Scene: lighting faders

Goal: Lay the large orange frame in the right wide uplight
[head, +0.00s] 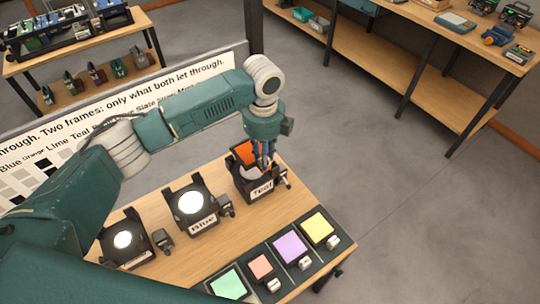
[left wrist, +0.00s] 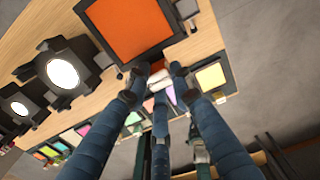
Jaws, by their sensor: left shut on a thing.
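The large orange frame (head: 244,152) is a flat orange sheet in a dark border; it fills the top of the left wrist view (left wrist: 130,28). My left gripper (head: 266,166) is shut on its pale handle (left wrist: 159,80). The right wide uplight (head: 262,187) is a black housing labelled "Teal" with a white glow inside. The gripper and frame are over this uplight, with the orange part toward its back. The gripper partly hides the opening, and I cannot tell whether the frame touches the housing. My right gripper is not in view.
A "Blue" uplight (head: 192,207) and a smaller one (head: 125,240) stand to the left, lit and uncovered. Coloured frames, including yellow (head: 318,228) and purple (head: 290,247), lie along the front. A sign board (head: 215,70) stands behind. Open floor lies right.

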